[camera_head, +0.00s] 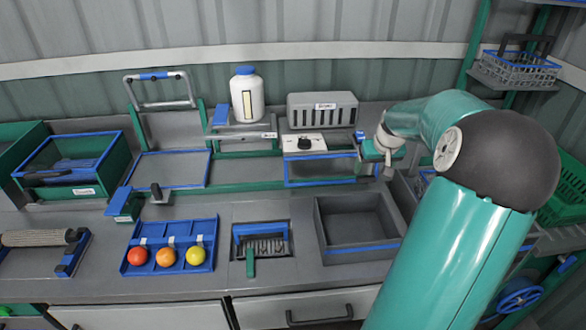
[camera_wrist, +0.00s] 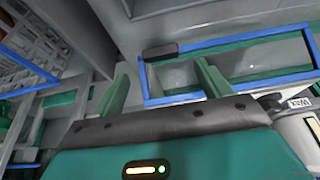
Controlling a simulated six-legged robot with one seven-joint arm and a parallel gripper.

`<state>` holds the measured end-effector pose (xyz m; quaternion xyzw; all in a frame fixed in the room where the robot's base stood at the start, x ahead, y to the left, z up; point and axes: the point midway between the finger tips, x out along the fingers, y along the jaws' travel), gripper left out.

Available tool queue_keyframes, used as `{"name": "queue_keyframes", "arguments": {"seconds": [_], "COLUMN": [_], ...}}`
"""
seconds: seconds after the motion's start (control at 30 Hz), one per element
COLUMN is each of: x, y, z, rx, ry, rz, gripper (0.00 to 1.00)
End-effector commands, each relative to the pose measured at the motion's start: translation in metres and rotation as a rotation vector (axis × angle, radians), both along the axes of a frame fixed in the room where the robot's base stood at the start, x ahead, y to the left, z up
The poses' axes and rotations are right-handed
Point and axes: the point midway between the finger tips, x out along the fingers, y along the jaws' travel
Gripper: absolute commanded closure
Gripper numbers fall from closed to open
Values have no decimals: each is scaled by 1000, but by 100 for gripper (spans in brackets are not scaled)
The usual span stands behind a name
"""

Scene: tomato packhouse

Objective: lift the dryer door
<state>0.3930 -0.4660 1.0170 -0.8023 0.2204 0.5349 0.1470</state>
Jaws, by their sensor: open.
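The grey slotted unit (camera_head: 322,111) stands at the back of the bench with a small label I cannot read surely; it looks like the dryer. In front of it is a blue-edged frame (camera_head: 320,184), which may be the door. My gripper (camera_head: 376,170) is at the right end of the frame, pointing down. Contact with the frame cannot be told.
A white jar (camera_head: 247,97) stands left of the slotted unit. A white box with a black knob (camera_head: 304,144) sits before it. A grey bin (camera_head: 360,243), a brush slot (camera_head: 262,245) and a blue tomato tray (camera_head: 169,265) lie in front. A wire basket (camera_head: 518,71) is at upper right.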

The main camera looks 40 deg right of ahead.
Motion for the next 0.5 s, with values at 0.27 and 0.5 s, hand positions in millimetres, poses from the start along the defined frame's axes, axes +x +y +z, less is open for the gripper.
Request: {"name": "queue_keyframes", "arguments": {"seconds": [0.27,0.5], "x": [-18,-17], "y": [10,34], "z": [48,72], "rx": [-4,-7], "ry": [0,15], "rz": [-2,22], "gripper": [24,24]}}
